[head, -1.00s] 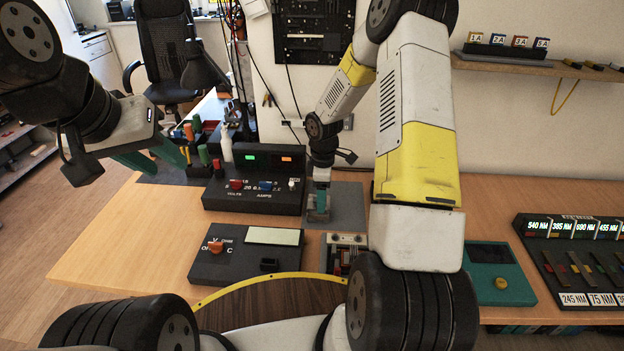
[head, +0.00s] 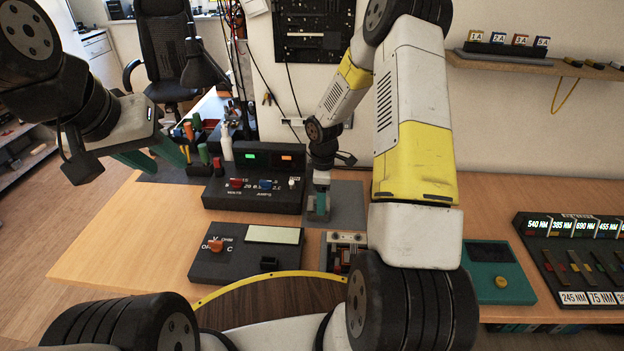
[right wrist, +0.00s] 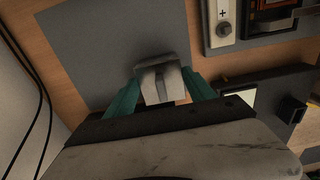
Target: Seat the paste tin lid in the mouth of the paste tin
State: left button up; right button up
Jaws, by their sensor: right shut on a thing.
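My right gripper (head: 319,205) points down over the grey mat behind the meter boxes. Its teal fingers are shut on a small pale grey piece, which also shows between the fingers in the right wrist view (right wrist: 160,76). It appears to be the paste tin lid, but its shape is partly hidden by the fingers and I cannot be sure. I cannot make out the paste tin's mouth in either view. My left gripper (head: 150,156) hangs at the left, past the bench edge, with its teal fingers apart and empty.
The grey mat (head: 349,200) has bare room right of my right gripper. A black supply box (head: 250,194) with knobs stands close on its left. A meter box (head: 245,255) and a small terminal unit (head: 345,242) lie in front. A green box (head: 497,272) is further right.

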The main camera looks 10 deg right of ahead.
jog(key=o, duration=1.4)
jog(key=shift+o, duration=0.2)
notch_tip(320, 180, up, 8)
jog(key=shift+f, duration=0.15)
